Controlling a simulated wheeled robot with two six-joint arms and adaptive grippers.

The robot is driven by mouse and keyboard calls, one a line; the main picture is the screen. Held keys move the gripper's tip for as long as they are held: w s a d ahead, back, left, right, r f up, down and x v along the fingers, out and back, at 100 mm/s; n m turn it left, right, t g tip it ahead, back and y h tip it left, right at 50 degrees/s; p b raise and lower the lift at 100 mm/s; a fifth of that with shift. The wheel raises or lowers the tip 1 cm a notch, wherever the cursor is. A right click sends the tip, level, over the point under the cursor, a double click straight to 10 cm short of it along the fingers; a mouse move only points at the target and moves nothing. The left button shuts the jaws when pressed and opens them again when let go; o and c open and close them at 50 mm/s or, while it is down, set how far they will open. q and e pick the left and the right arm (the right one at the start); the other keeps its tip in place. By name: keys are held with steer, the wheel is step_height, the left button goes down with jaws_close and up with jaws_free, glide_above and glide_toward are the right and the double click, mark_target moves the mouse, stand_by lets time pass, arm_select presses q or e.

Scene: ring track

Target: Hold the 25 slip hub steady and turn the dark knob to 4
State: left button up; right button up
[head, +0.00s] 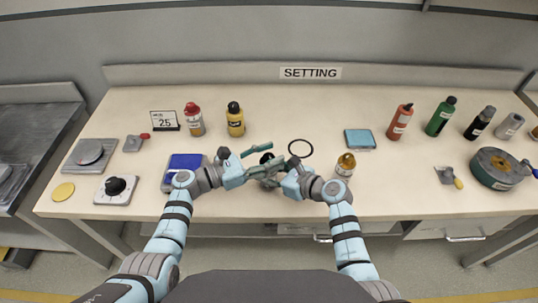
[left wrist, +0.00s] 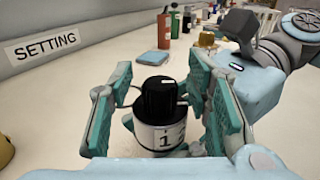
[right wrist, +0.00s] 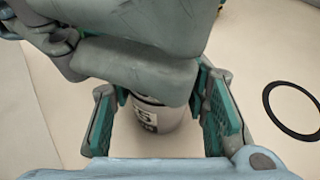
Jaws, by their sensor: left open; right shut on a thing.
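The slip hub (left wrist: 150,142) is a pale cylinder with a dark knob (left wrist: 160,97) on top. The digits 1 and 2 show on its band in the left wrist view. In the right wrist view the hub (right wrist: 160,117) carries a partly hidden label ending in 5. My right gripper (right wrist: 160,120) is shut on the hub's body, one finger on each side. My left gripper (left wrist: 163,105) is open, its fingers on either side of the knob with gaps. In the head view the grippers hide most of the hub, and the knob (head: 266,158) shows between them.
A card reading 25 (head: 165,122) stands at the back left. A blue box (head: 182,170) lies beside my left arm. A black ring (head: 300,147) lies behind my right gripper, and an amber bottle (head: 345,165) stands to its right.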

arm_select(q)
jaws_close()
steer(key=n+t+y, duration=0.1)
steer(key=t, duration=0.1)
steer(key=shift+s+n+t+y, duration=0.15)
steer(key=shift+n+t+y, duration=0.15)
steer(key=shift+n+t, duration=0.1)
steer(key=n+t+y, duration=0.2)
steer(key=t, duration=0.1)
steer(key=shift+n+y, duration=0.3)
steer(key=shift+y, duration=0.1)
jaws_free()
steer(key=v, duration=1.2)
